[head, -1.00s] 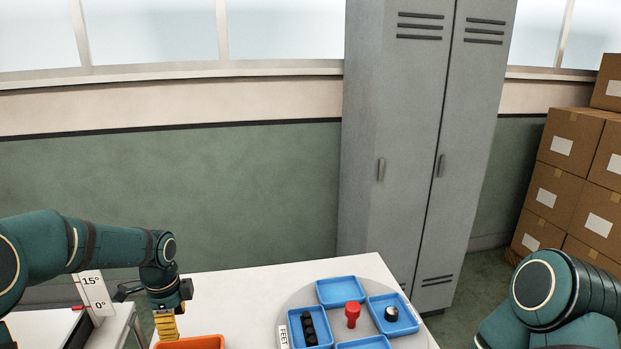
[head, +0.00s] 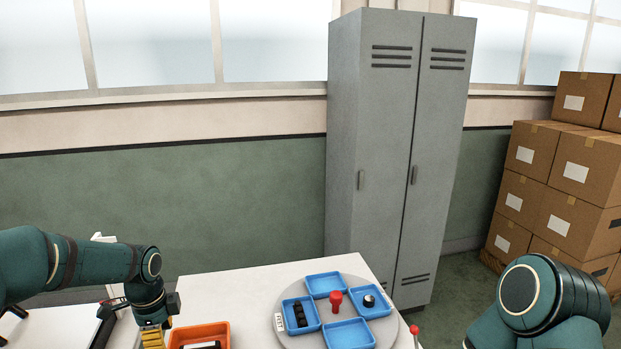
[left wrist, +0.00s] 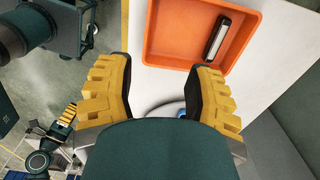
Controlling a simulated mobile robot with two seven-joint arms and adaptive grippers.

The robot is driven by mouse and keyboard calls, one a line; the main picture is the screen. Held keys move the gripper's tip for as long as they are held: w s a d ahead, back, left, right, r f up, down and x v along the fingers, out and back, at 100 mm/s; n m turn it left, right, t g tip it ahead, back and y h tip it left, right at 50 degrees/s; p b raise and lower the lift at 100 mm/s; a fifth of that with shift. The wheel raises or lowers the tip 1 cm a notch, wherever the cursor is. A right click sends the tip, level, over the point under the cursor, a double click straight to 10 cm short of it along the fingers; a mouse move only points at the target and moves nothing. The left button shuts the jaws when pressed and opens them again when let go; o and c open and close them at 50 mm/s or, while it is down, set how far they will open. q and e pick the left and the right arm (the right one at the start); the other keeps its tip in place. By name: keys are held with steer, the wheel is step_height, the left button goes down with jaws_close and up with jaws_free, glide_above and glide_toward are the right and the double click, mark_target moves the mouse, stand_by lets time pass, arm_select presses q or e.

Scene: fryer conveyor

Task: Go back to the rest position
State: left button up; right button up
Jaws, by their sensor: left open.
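My left gripper (head: 153,338) is open and empty, pointing down at the left end of the white table. It sits just left of the orange tray (head: 226,330). In the left wrist view its two yellow-padded fingers (left wrist: 162,66) are spread wide, with the tray (left wrist: 150,30) beyond the tips. A dark bar with a light face (left wrist: 217,36) lies in the tray along its right side. My right arm (head: 545,300) shows at the lower right of the head view, folded; its gripper is out of the picture.
A round grey turntable (head: 287,335) on the table (head: 230,285) carries blue trays (head: 325,277) around a red knob (head: 336,300). Black pieces lie in the left tray, a round piece in the right one. Grey lockers (head: 385,160) and stacked boxes (head: 545,190) stand behind.

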arm_select(q)
steer(key=s+d+f+n+h+b, duration=0.1)
steer(key=d+f+n, duration=0.1)
steer(key=d+f, duration=0.2)
steer(key=s+d+f+n+b, duration=0.1)
steer(key=d+f, duration=0.3)
steer(key=f, duration=0.4)
steer(key=s+d+f+n+h+b, duration=0.1)
steer(key=d+f+n+b, duration=0.1)
steer(key=d+f, duration=0.2)
steer(key=shift+s+d+f+n+h, duration=0.1)
steer(key=shift+d+f+n+h, duration=0.05)
steer(key=shift+f, duration=0.4)
steer(key=shift+s+d+f+n+h, duration=0.1)
steer(key=shift+f+n+h, duration=0.05)
steer(key=shift+f, duration=0.4)
steer(key=s+d+f+n+b, duration=0.2)
steer(key=s+d+f+n, duration=0.3)
steer(key=s+f, duration=0.2)
steer(key=s+d+f+n+t+h+b, duration=0.1)
steer(key=s+d+f+n+b, duration=0.2)
steer(key=s+f+n, duration=0.3)
steer(key=shift+s+d+f, duration=0.35)
steer(key=shift+s+d, duration=0.55)
steer(key=shift+s, duration=0.3)
arm_select(e)
step_height(320, 180, down, 10)
steer(key=s, duration=0.1)
steer(key=shift+a+g, duration=0.25)
steer(key=shift+g, duration=0.05)
